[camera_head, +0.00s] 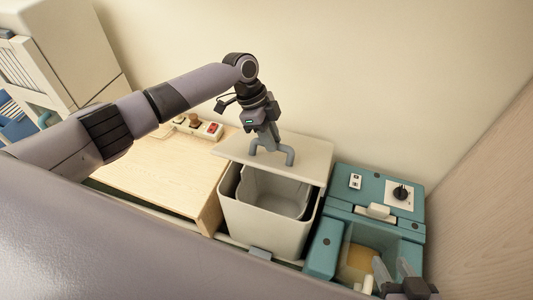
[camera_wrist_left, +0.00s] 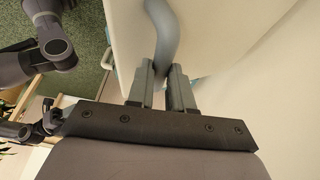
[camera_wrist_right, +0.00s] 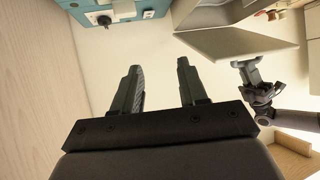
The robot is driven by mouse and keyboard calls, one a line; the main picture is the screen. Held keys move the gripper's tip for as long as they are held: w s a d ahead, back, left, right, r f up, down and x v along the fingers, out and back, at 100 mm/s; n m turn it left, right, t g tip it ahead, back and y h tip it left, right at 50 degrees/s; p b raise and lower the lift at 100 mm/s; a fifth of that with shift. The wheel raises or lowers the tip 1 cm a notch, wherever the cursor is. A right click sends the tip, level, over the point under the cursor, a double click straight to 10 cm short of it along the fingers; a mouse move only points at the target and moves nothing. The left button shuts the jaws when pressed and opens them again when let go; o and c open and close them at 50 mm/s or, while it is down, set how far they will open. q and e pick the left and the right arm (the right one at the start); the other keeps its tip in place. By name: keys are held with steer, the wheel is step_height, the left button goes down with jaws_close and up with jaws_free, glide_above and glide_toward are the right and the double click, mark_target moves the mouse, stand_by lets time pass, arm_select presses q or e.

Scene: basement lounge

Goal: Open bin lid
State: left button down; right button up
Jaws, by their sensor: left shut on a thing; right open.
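The pale bin (camera_head: 250,222) stands between a wooden table and a teal unit. Its grey inner bucket (camera_head: 290,203) shows through the open front of the top. The cream lid (camera_head: 312,152) is raised at the back of the bin; it also shows tilted in the right wrist view (camera_wrist_right: 235,45). My left gripper (camera_head: 268,143) is shut on the lid's grey curved handle (camera_head: 288,153). The handle runs between the fingers (camera_wrist_left: 163,78) in the left wrist view (camera_wrist_left: 165,35). My right gripper (camera_head: 392,275) is open and empty, with its fingers apart in the right wrist view (camera_wrist_right: 158,80).
The teal unit (camera_head: 340,200), with a black knob (camera_head: 401,192), stands right of the bin, below my right gripper. The light wooden table (camera_head: 165,170) on the left carries a power strip (camera_head: 198,127). Walls close off the back and right.

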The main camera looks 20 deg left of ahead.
arm_select(q)
steer(key=w+r, duration=0.1)
steer(key=w, duration=0.1)
steer(key=shift+w+a+r, duration=0.1)
steer(key=shift+w+r, duration=0.3)
steer(key=c, duration=1)
jaws_free()
steer(key=shift+w+f, duration=0.15)
steer(key=shift+f, duration=0.05)
steer(key=shift+p+v, duration=0.7)
steer(key=shift+v, duration=3)
